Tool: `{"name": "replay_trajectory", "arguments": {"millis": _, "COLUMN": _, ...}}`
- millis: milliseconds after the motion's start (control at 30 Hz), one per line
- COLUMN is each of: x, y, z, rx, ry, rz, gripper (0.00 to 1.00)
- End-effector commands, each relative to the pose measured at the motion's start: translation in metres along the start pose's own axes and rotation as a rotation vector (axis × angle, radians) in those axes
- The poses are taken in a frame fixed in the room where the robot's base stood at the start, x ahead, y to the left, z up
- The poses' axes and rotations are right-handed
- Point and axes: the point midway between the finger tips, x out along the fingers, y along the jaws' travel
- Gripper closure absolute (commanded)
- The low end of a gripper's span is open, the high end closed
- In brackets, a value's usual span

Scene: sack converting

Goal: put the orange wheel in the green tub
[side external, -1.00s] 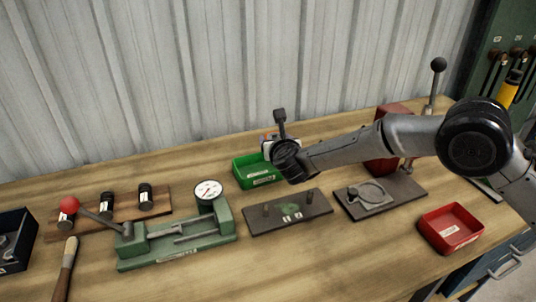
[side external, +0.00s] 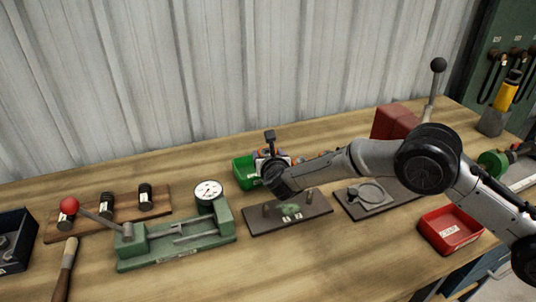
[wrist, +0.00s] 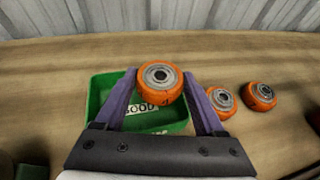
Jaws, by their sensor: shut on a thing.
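An orange wheel (wrist: 160,82) with a grey hub is held between the two purple fingers of my gripper (wrist: 160,84) in the wrist view. The green tub (wrist: 100,92) lies beneath and behind it, with a label partly hidden by the wheel and fingers. The wheel appears over the tub's right part; its height above the floor of the tub is hard to tell. In the side view my gripper (side external: 270,158) is low at the right side of the green tub (side external: 243,172) and covers part of it.
Two more orange wheels, a nearer one (wrist: 221,101) and a farther one (wrist: 260,95), sit on the bench right of the tub. A dark plate with pegs (side external: 288,212) is in front. A green gauge fixture (side external: 180,238) stands left, a red bin (side external: 450,230) right.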

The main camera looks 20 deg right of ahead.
Motion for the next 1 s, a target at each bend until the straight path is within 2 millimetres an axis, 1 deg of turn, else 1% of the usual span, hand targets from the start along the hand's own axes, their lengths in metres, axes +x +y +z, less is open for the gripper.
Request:
{"name": "replay_trajectory", "arguments": {"millis": 467, "x": 0.004, "y": 0.0003, "z": -0.0086, "rx": 0.001, "ry": -0.003, "rz": 0.001, "gripper": 1.0}}
{"name": "replay_trajectory", "arguments": {"millis": 500, "x": 0.0041, "y": 0.0001, "z": -0.01, "rx": 0.0, "ry": -0.001, "rz": 0.0, "gripper": 0.25}}
{"name": "replay_trajectory", "arguments": {"millis": 633, "x": 0.0041, "y": 0.0001, "z": -0.0101, "rx": 0.0, "ry": -0.001, "rz": 0.0, "gripper": 0.01}}
{"name": "replay_trajectory", "arguments": {"millis": 667, "x": 0.0041, "y": 0.0, "z": -0.0101, "rx": 0.0, "ry": 0.0, "rz": 0.0, "gripper": 0.0}}
{"name": "replay_trajectory", "arguments": {"millis": 867, "x": 0.004, "y": 0.0, "z": -0.0098, "rx": 0.0, "ry": 0.0, "rz": 0.0, "gripper": 0.0}}
{"name": "replay_trajectory", "arguments": {"millis": 1000, "x": 0.0011, "y": 0.0001, "z": -0.0026, "rx": 0.002, "ry": -0.001, "rz": 0.0, "gripper": 0.0}}
